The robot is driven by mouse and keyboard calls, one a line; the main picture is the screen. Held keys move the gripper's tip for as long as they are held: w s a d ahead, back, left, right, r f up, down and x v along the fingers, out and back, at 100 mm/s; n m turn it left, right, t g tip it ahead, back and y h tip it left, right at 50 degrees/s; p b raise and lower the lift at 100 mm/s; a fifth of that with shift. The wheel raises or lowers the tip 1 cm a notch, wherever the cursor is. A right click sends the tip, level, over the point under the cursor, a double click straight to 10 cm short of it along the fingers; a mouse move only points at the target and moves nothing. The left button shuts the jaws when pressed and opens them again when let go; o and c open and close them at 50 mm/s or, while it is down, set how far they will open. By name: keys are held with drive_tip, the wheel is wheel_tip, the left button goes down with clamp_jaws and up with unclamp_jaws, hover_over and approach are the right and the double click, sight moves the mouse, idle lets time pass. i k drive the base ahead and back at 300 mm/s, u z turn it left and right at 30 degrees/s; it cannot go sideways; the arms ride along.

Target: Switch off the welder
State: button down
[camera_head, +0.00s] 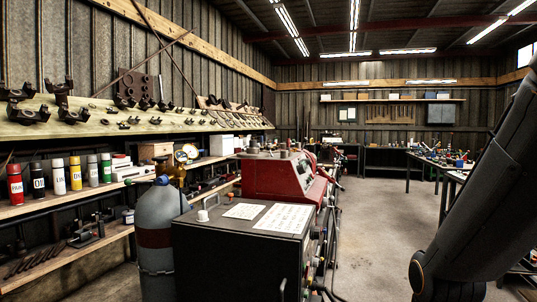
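The welder is probably the dark box-shaped machine (240,250) at lower centre, with two paper sheets (285,216) on its top. Its right side carries several knobs, connectors and cables (318,255), seen at a steep angle. I cannot make out a power switch or whether it is on. A red machine (285,175) stands right behind it. A grey gas cylinder (157,235) with a gauge stands at its left. My arm shows at the right edge, apart from the machine. My gripper is outside the picture.
Shelves with spray cans (58,177) and metal parts line the left wall. A bare concrete floor (385,215) runs between the machines and a workbench (440,165) at right. Cables hang at the dark machine's right side, beside the free floor.

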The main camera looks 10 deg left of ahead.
sight(308, 265)
drive_tip(key=z, duration=1.1)
drive_tip(key=i, duration=3)
drive_tip(key=u, duration=3.7)
drive_tip(key=i, duration=0.5)
drive_tip(key=u, duration=0.05)
